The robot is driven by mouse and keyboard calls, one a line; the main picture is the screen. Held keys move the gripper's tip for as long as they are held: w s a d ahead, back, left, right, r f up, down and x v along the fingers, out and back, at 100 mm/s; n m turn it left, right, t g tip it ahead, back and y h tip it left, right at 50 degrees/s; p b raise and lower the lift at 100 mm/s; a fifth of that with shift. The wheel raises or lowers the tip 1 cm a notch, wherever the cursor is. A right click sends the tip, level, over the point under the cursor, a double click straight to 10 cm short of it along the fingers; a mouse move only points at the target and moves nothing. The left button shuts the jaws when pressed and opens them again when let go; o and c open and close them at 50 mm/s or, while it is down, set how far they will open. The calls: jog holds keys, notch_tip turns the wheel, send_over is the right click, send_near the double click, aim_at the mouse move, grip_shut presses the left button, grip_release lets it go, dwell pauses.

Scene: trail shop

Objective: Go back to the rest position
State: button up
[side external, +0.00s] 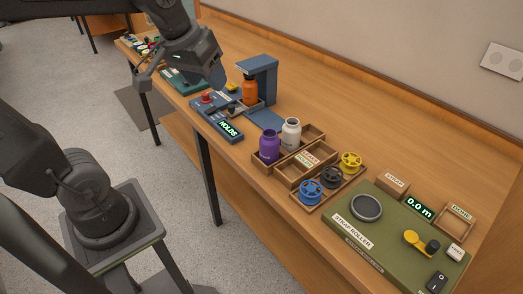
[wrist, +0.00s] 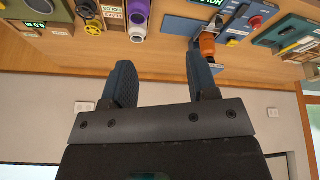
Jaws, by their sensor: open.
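My gripper (side external: 212,72) is at the upper left of the side external view, above the bench beside the orange bottle (side external: 249,92). In the wrist view my gripper (wrist: 160,72) shows two dark padded fingers spread wide apart, with nothing between them. It is open and empty. The wrist picture is upside down, with the bench along its top and the wall below. The orange bottle (wrist: 207,44) appears there behind the right finger, which partly hides it. In the side external view that bottle stands at the blue stand (side external: 262,68).
A purple bottle (side external: 269,147) and a white bottle (side external: 291,132) stand in wooden trays. Blue (side external: 311,191), black (side external: 331,176) and yellow (side external: 351,162) spools lie beside them. The green strap roller (side external: 353,218) displays 0.0 m. The bench's back right is clear.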

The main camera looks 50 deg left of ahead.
jog(key=s+d+f+m+t, duration=0.1)
jog(key=s+d+f+m, duration=0.2)
jog(key=s, duration=0.4)
jog(key=shift+s+d+f+m+h, duration=0.2)
jog(key=shift+d+m+h, duration=0.1)
jog(key=shift+d+m, duration=0.35)
